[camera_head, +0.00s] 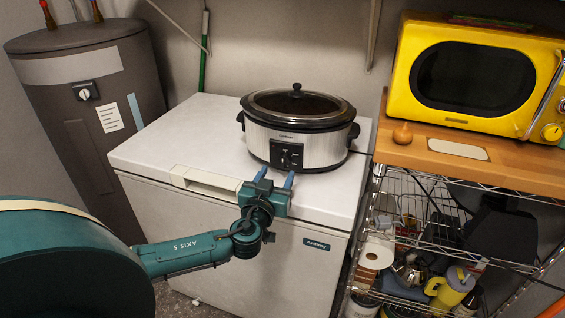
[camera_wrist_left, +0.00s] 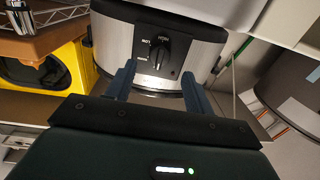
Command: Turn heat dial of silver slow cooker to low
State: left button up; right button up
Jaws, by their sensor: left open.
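The silver slow cooker (camera_head: 325,146) has a black base and rim and a glass lid. It stands upright on the white chest freezer (camera_head: 225,128). Its black heat dial (camera_head: 286,158) is on a dark front panel; it also shows in the left wrist view (camera_wrist_left: 158,53), where the picture is upside down and the labels are too small to read surely. My left gripper (camera_head: 276,176) is open, its blue fingers pointing at the cooker's front just below the panel. In the left wrist view the fingers (camera_wrist_left: 159,73) sit apart on either side of the dial, with nothing between them.
A yellow microwave (camera_head: 475,78) stands on a wooden-topped wire rack (camera_head: 520,180) at right. A grey water heater (camera_head: 90,115) stands at left. The freezer top left of the cooker is clear. A freezer handle (camera_head: 207,181) lies left of my gripper.

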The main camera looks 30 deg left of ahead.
aim_at(282, 164)
pick_arm(q)
jog(key=x, duration=0.4)
jog(key=shift+w+a+p, duration=0.15)
jog(key=shift+w+p, duration=0.15)
jog(key=shift+w, duration=0.25)
pick_arm(e)
jog(key=shift+d, duration=0.2)
pick_arm(q)
jog(key=shift+c, duration=0.5)
